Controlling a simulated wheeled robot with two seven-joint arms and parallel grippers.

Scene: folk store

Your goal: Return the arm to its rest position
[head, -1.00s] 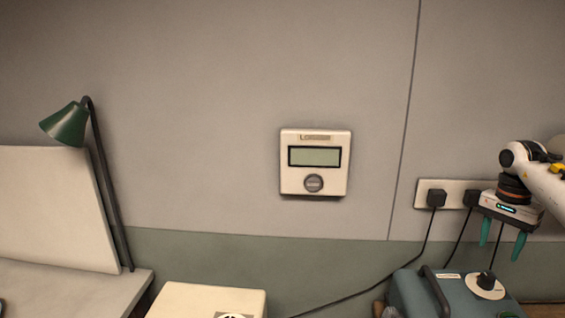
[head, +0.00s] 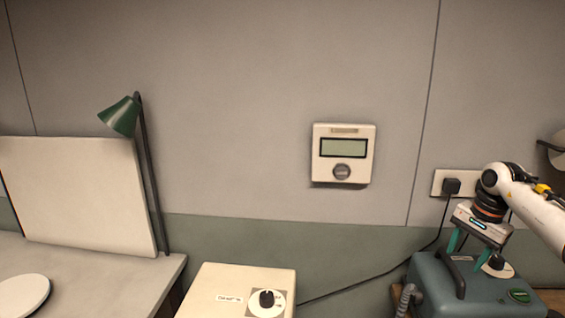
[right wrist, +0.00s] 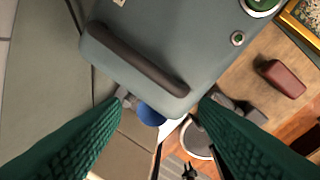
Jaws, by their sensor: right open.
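My right arm comes in from the right edge of the head view. My right gripper (head: 469,252) points down in front of or above a blue-grey box with a handle (head: 425,268); the exact gap cannot be told. Its two green fingers are apart with nothing between them. In the right wrist view the ribbed green fingers (right wrist: 160,108) are spread wide, and the box's dark handle (right wrist: 135,58) lies beyond them. My left gripper is in neither view.
A cream box with a dial (head: 236,283) stands at the lower middle. A green lamp (head: 122,116) and a white panel (head: 75,190) stand at left. A wall unit (head: 343,154) and socket plate (head: 446,178) are on the wall. In the wrist view, a dark red block (right wrist: 282,78) lies at right.

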